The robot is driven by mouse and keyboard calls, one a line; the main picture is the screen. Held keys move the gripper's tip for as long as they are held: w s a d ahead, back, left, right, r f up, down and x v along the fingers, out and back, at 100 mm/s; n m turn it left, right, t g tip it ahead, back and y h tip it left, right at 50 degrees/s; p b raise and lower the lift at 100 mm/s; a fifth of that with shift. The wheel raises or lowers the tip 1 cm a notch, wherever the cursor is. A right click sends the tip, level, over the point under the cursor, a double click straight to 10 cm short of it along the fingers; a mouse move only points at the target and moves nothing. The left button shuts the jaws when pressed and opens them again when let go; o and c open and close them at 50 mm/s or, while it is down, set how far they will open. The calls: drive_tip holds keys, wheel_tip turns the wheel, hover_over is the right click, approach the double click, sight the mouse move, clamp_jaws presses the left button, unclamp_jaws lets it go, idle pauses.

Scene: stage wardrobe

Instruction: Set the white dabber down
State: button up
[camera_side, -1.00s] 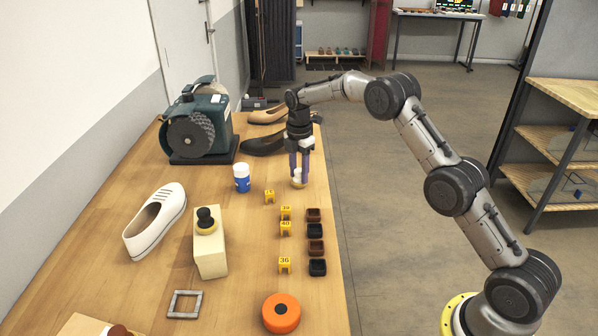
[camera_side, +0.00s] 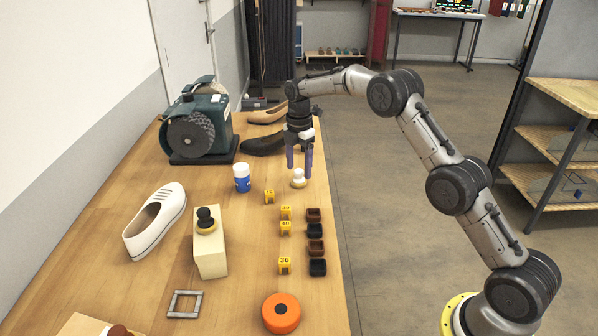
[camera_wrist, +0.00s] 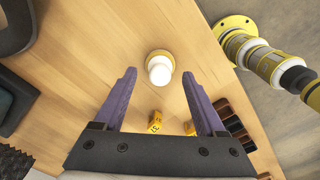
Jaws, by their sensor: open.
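The white dabber (camera_side: 298,178), a white knob on a yellowish round base, stands upright on the wooden bench near its right edge. It also shows in the wrist view (camera_wrist: 160,68), beyond the fingertips and between their lines. My gripper (camera_side: 299,176) is open, its two purple fingers spread with nothing between them. In the wrist view the gripper (camera_wrist: 163,85) shows clear bench on both sides of the dabber, and neither finger touches it. A similar dabber with a black knob (camera_side: 206,219) stands on a cream block.
Yellow number markers (camera_side: 285,229) and small dark trays (camera_side: 315,231) line the bench's right side. A blue-and-white jar (camera_side: 242,178) stands left of the dabber. Dark and tan shoes (camera_side: 262,144) and a green grinder (camera_side: 203,125) are behind. A white shoe (camera_side: 155,222) lies left.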

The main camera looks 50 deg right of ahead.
sight(299, 170)
drive_tip(key=s+a+r+m+t, duration=0.15)
drive_tip(key=s+r, duration=0.25)
drive_tip(key=r, duration=0.5)
drive_tip(key=s+a+r+m, duration=0.2)
drive_tip(key=s+r+m, duration=0.1)
drive_tip(key=r, duration=0.7)
drive_tip(key=s+a+r+m+t, duration=0.1)
drive_tip(key=s+a+r+m, duration=0.1)
drive_tip(key=s, duration=0.5)
drive_tip(key=s+a+r+m+t, duration=0.1)
drive_tip(key=s+r+m, duration=0.2)
drive_tip(key=s, duration=0.3)
drive_tip(key=s+a+f+m+t, duration=0.1)
drive_tip(key=s+f+m, duration=0.3)
drive_tip(key=s, duration=0.6)
drive_tip(key=s+a+f+m+t, duration=0.1)
drive_tip(key=s+a+f+m, duration=0.1)
drive_tip(key=s, duration=0.9)
drive_tip(key=shift+s+a+f+m, duration=0.2)
drive_tip(key=shift+s+f+m, duration=0.1)
drive_tip(key=shift+f+m, duration=0.8)
